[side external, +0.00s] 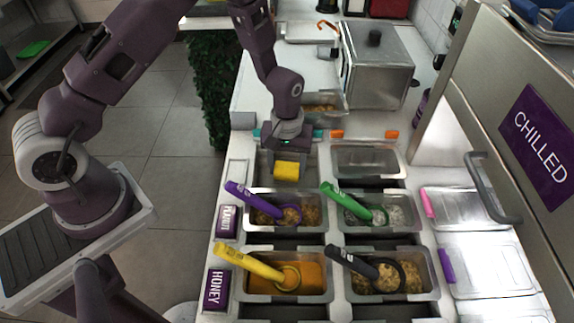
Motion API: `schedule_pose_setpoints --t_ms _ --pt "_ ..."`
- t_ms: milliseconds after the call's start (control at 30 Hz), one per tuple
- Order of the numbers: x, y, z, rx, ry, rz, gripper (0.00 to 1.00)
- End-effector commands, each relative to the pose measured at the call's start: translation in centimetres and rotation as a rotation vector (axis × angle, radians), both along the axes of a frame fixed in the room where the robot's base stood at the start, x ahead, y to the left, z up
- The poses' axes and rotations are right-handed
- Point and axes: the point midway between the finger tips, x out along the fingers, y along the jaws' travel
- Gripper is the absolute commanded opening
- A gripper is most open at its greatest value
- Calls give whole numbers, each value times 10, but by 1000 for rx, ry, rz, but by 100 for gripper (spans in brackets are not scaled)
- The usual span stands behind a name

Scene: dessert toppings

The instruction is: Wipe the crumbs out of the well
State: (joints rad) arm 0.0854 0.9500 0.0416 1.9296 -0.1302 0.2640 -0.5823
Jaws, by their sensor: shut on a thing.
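My gripper (287,158) points down and is shut on a yellow sponge (287,172). It is over the back-left opening of the topping counter, behind the pan with the purple-handled scoop. I cannot tell whether the sponge touches anything beneath it. This opening looks like a well (262,166), but my gripper and the sponge cover much of it. No crumbs can be made out there. An empty-looking metal pan (367,160) sits in the slot to its right.
Pans nearby hold a purple scoop (252,202), a green scoop (346,203), a yellow scoop (250,263) and a black scoop (353,263). A metal pan of crumbly topping (322,104) stands behind my gripper. A steel box (377,75) stands back right. Lidded pans and a chilled cabinet are right.

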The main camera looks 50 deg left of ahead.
Motion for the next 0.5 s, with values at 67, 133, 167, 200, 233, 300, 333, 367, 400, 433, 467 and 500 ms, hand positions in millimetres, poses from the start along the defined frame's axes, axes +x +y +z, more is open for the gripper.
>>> schedule_pose_setpoints --t_ms 67,133,167,200,233,300,333,367,400,433,467,500 --pt "0 0 0 0 0 0 23" --pt "0 0 -1 0 0 0 23" --pt "0 0 -2 0 0 0 23" --pt "0 0 -3 0 0 0 23" --pt "0 0 -3 0 0 0 23" --pt "0 0 -5 0 0 0 23" --pt "0 0 -5 0 0 0 23" --pt "0 0 -6 0 0 0 23" --pt "0 0 -7 0 0 0 23" --pt "0 0 -7 0 0 0 23" --pt "0 0 -8 0 0 0 23" --pt "0 0 -9 0 0 0 23"
